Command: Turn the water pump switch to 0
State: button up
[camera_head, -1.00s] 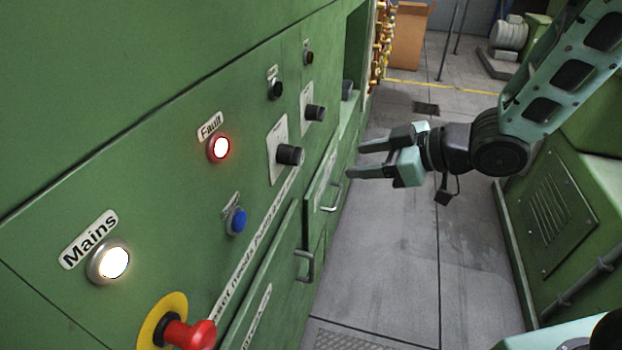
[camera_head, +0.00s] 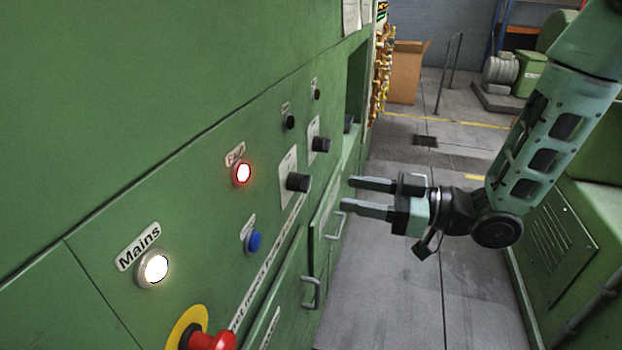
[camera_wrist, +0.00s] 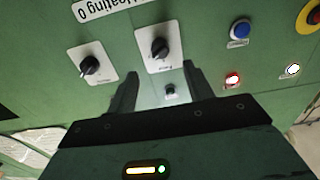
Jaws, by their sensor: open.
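Two black rotary switches on white plates stick out from the green panel. The nearer switch (camera_head: 298,182) also shows in the wrist view (camera_wrist: 160,47); the farther switch (camera_head: 320,144) shows left of it there (camera_wrist: 90,65). Their labels are too small to read, so I cannot tell which is the water pump switch or its setting. My gripper (camera_head: 350,194) is open and empty, pointing at the panel to the right of the nearer switch, apart from it. In the wrist view its fingertips (camera_wrist: 160,70) lie either side of the nearer switch's plate bottom.
A lit red fault lamp (camera_head: 243,173), a blue button (camera_head: 254,242), a lit mains lamp (camera_head: 152,269) and a red emergency stop (camera_head: 212,341) share the panel. Drawer handles (camera_head: 336,226) stick out below. A green machine (camera_head: 560,230) stands right; the floor (camera_head: 410,290) between is clear.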

aim_at(300, 183)
jog(key=p+x, duration=0.2)
jog(key=x, duration=0.7)
jog(key=shift+d, duration=0.1)
jog(key=shift+f, duration=0.1)
jog(key=c, duration=1)
